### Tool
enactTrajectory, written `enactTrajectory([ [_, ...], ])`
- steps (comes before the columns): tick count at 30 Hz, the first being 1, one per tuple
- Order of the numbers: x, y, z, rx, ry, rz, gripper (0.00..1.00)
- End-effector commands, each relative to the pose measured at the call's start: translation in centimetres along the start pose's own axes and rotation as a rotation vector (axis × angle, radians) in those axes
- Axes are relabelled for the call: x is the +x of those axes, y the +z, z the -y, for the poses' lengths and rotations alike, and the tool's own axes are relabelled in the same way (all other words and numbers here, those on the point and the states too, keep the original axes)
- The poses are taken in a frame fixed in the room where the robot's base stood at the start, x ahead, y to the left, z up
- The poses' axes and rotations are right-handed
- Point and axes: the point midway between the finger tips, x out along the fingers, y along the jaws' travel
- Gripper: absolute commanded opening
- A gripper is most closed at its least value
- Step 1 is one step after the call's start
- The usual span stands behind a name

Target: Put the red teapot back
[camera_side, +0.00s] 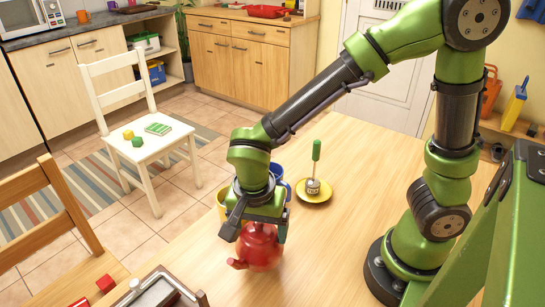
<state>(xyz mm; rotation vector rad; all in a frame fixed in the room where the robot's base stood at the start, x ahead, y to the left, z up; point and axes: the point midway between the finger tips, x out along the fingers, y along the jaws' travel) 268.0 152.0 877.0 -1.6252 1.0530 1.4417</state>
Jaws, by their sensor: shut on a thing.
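The red teapot (259,250) is at the wooden table, its spout pointing to the lower left. My gripper (256,222) comes down over the teapot from above and is shut on its upper part.
Behind my gripper stand a blue mug (277,173) and a yellow cup (222,208), both partly hidden. A metal-framed tray (155,290) lies at the front left. The table (345,255) is clear right of the teapot.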

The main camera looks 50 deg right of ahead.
Motion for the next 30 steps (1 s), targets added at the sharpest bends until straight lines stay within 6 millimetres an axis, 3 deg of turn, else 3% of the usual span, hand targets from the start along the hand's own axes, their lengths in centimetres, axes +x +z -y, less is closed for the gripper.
enactTrajectory([
  [6,3.0,0.4,0.0,-0.001,0.002,-0.001,0.31],
  [19,3.7,0.5,0.0,-0.001,0.001,0.000,0.31],
  [20,3.7,0.4,0.0,0.000,0.001,0.000,0.91],
  [22,3.7,0.4,0.0,0.000,0.001,0.000,1.00],
  [30,3.4,0.4,0.0,-0.001,-0.001,0.000,1.00],
])
